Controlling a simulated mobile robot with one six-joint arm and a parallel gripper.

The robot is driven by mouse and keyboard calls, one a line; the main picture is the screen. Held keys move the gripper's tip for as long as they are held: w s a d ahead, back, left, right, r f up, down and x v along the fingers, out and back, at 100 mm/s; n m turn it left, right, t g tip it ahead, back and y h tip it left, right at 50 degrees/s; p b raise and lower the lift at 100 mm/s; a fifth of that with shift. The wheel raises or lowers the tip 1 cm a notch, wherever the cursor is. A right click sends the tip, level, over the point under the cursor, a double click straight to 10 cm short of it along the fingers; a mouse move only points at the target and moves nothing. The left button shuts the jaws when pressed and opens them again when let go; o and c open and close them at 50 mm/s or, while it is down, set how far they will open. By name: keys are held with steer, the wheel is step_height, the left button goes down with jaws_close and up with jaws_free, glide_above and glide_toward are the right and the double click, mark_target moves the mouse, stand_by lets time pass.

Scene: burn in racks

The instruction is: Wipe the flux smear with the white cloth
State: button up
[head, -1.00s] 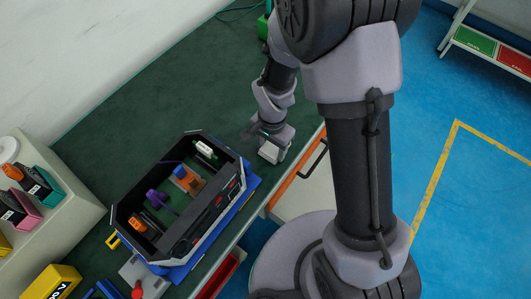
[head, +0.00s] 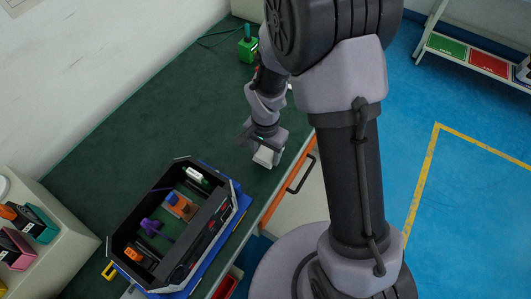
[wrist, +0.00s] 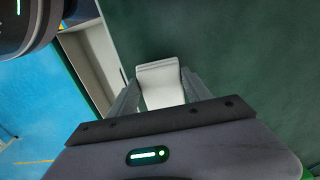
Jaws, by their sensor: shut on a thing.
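The white cloth (wrist: 160,84) is a folded pad between the two fingers of my gripper (wrist: 161,92) in the wrist view. My gripper is shut on it. In the head view my gripper (head: 264,150) holds the white cloth (head: 264,157) at the right side of the green bench top (head: 120,120), near its front edge. I cannot tell whether the cloth touches the bench. I cannot make out the flux smear in either view.
A black open-topped case (head: 118,228) with small parts inside stands on a blue base, left of my gripper. A green object (head: 247,46) with a cable is at the back. A grey holder (head: 45,250) with coloured items is at left. The middle of the bench is clear.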

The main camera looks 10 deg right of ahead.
steer(key=shift+r+p, duration=0.6)
steer(key=shift+r, duration=0.75)
step_height(320, 180, up, 3)
steer(key=shift+r+p, duration=0.1)
steer(key=shift+p, duration=0.95)
